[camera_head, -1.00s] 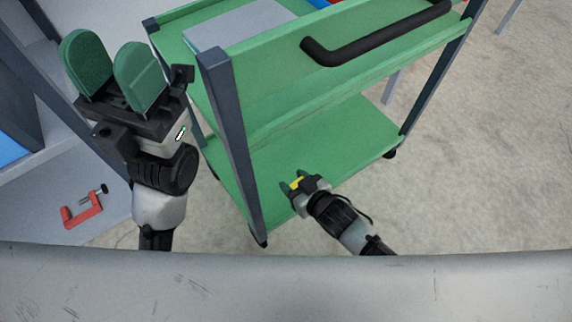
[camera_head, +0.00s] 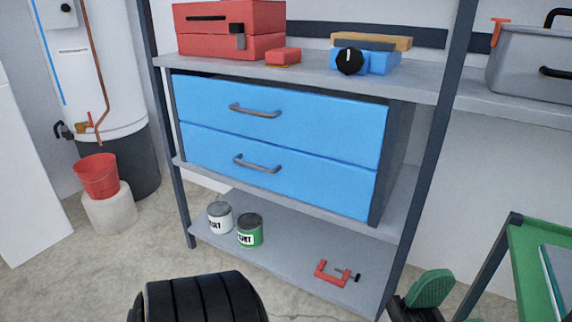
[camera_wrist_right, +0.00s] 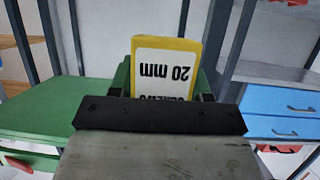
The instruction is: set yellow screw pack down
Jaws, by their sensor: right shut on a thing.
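The yellow screw pack (camera_wrist_right: 165,66) has a white label reading "20 mm" upside down in the right wrist view. My right gripper (camera_wrist_right: 163,80) is shut on it, with green fingers at its sides. The pack's lower part is hidden behind the gripper's black body.
A green cart (camera_head: 520,265) stands at the right. A grey shelf unit (camera_head: 290,262) holds blue drawers (camera_head: 275,135), a red toolbox (camera_head: 225,30), paint cans (camera_head: 249,230) and a red clamp (camera_head: 325,274). A red bucket (camera_head: 97,177) stands at the left. Floor is free in front.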

